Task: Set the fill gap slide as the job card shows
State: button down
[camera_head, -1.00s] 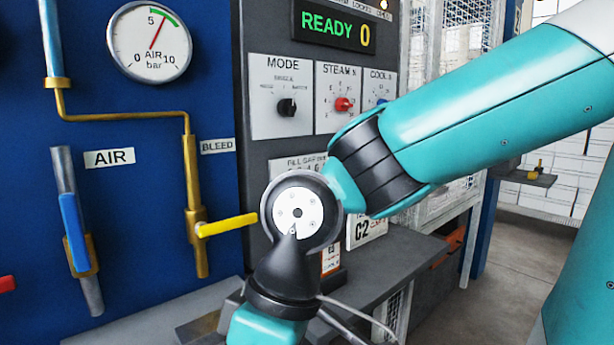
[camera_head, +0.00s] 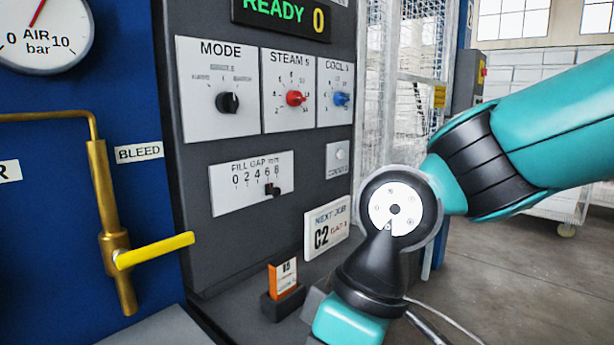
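The fill gap panel (camera_head: 225,194) is a white plate on the grey press front with a scale 0, 2, 4, 6, 8. Its slide has a small dark knob (camera_head: 272,189), which sits near the right end, around 6 to 8. I cannot tell the exact mark. The job card (camera_head: 327,228) is a white tilted card to the lower right, reading "NEXT JOB C2" with a gap line whose number is too small to read surely. My arm's wrist is at the lower right of the panel, apart from the slide. My gripper's fingers are not visible.
Mode (camera_head: 228,103), steam (camera_head: 295,98) and cool (camera_head: 341,99) knobs sit above. A display (camera_head: 283,14) reads READY 0. An orange card (camera_head: 284,275) stands in a dark holder below. A yellow bleed lever (camera_head: 155,250) juts out at left. A mesh guard (camera_head: 413,60) is at right.

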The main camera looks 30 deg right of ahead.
aim_at(275, 193)
jog(key=u, duration=0.9)
jog(key=k, duration=0.9)
jog(key=z, duration=1.15)
jog(key=i, duration=0.5)
